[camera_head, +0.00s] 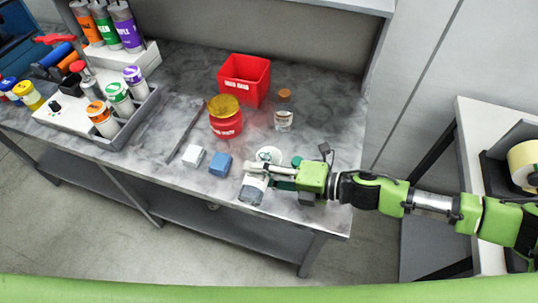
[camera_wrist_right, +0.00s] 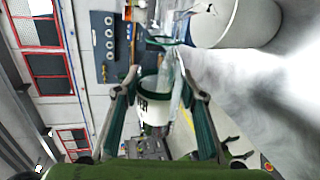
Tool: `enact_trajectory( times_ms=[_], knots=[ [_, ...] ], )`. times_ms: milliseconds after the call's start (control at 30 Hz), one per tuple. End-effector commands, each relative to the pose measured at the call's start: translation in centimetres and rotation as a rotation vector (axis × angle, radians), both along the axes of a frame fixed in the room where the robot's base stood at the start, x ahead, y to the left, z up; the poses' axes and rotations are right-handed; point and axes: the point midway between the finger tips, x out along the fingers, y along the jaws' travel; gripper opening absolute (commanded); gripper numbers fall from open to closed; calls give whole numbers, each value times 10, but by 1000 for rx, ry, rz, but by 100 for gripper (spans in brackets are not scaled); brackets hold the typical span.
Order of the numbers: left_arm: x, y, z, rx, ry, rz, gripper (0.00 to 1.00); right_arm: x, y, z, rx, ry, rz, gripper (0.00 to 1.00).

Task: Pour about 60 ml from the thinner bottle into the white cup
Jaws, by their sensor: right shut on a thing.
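My right gripper (camera_head: 256,171) is shut on a clear bottle (camera_head: 251,193) with a white label, near the front edge of the grey table. In the right wrist view, the bottle (camera_wrist_right: 154,112) stands between the fingers. The visible end of its label seems to read "TER", and a green ring shows at its neck. The bottle looks slightly tilted. The white cup (camera_head: 268,153) is just behind the gripper, partly hidden by it; it also shows in the right wrist view (camera_wrist_right: 240,22). I cannot see any liquid flowing. My left gripper is out of view.
A red bin (camera_head: 246,78) and a red jar (camera_head: 225,123) with a yellow lid stand behind. A white block (camera_head: 193,156) and a blue block (camera_head: 220,164) lie left of the gripper. A small green object (camera_head: 297,161) is beside the cup. A bottle rack (camera_head: 128,123) fills the left side.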

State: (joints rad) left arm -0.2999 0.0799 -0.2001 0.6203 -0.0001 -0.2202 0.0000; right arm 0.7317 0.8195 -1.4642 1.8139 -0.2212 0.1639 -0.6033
Motion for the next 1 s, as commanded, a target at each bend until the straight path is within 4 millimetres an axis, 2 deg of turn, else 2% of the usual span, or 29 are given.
enact_trajectory(
  times_ms=[1000],
  knots=[
    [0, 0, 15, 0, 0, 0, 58, 1, 0, 7, 24, 73, 0, 13]
  ],
)
